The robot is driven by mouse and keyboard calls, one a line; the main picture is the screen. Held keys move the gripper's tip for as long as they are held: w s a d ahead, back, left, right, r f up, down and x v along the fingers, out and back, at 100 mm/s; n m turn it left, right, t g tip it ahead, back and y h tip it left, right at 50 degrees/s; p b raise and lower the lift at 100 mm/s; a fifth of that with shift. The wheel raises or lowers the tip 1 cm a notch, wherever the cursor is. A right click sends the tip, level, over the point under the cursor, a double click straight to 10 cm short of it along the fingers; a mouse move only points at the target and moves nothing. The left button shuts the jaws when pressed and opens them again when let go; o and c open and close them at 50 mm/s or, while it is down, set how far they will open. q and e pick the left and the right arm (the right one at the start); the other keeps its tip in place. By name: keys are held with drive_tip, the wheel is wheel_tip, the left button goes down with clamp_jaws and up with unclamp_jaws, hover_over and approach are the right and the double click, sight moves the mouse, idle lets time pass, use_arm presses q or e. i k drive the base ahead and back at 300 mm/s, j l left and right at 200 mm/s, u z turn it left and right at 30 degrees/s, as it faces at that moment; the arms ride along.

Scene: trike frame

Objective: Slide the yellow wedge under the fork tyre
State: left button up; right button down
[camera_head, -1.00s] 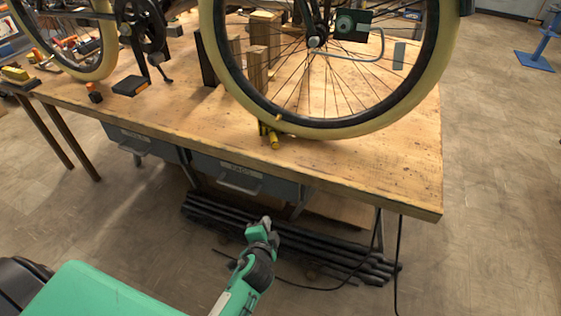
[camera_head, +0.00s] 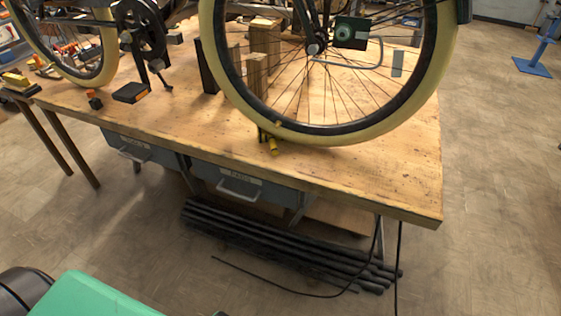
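The large wheel with the cream fork tyre (camera_head: 355,133) stands on the wooden workbench (camera_head: 395,180). A small yellow piece (camera_head: 273,146), which looks like the yellow wedge, lies on the bench at the lower left of this tyre, close to the bench's front edge. Part of it is at or behind the tyre's edge, and I cannot tell whether it is under the rubber or only beside it. Neither of my grippers shows; only green parts of my own arm are at the bottom left.
Wooden blocks (camera_head: 264,45) stand behind the wheel. Grey drawers (camera_head: 240,185) hang below the bench, with dark tubes (camera_head: 290,245) beneath. The bench's right front is clear.

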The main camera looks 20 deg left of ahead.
sight(264, 136)
drive_tip(key=i+l, duration=0.2)
drive_tip(key=l, duration=0.15)
drive_tip(key=i+l, duration=0.2)
drive_tip(key=l, duration=0.15)
drive_tip(key=i+l, duration=0.2)
drive_tip(key=l, duration=0.15)
drive_tip(key=i+l, duration=0.2)
drive_tip(key=l, duration=0.15)
drive_tip(key=u, duration=1.45)
drive_tip(key=l, duration=0.1)
